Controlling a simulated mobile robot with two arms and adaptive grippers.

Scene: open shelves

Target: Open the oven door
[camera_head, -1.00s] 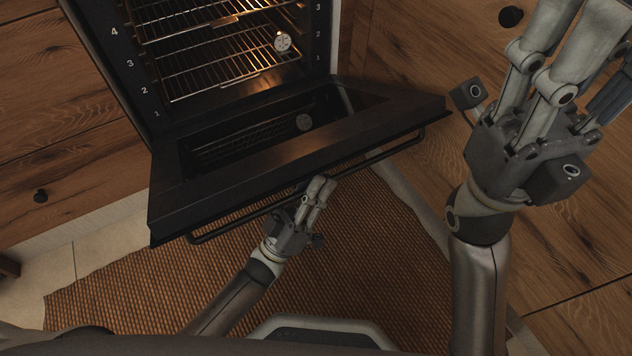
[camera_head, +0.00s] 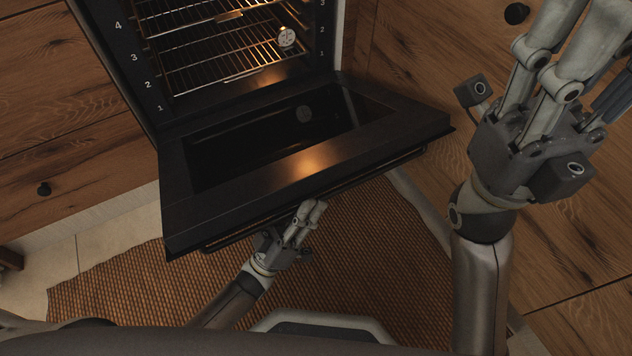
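The oven door (camera_head: 232,194) is hinged at its bottom and stands far down, sloping out over the floor mat. Its bar handle (camera_head: 385,170) runs along the outer edge. The lit oven cavity (camera_head: 215,45) with its wire racks is exposed above it. My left gripper (camera_head: 306,210) is at the handle's underside near its middle, with its fingertips close to the bar. The door edge hides part of it, so I cannot tell whether it grips or only touches. My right gripper (camera_head: 575,30) is raised at the upper right, apart from the oven, with its fingertips cut off by the frame.
A woven brown mat (camera_head: 115,290) covers the floor in front. A round dial thermometer (camera_head: 287,37) hangs on a rack. The space under the door is narrow.

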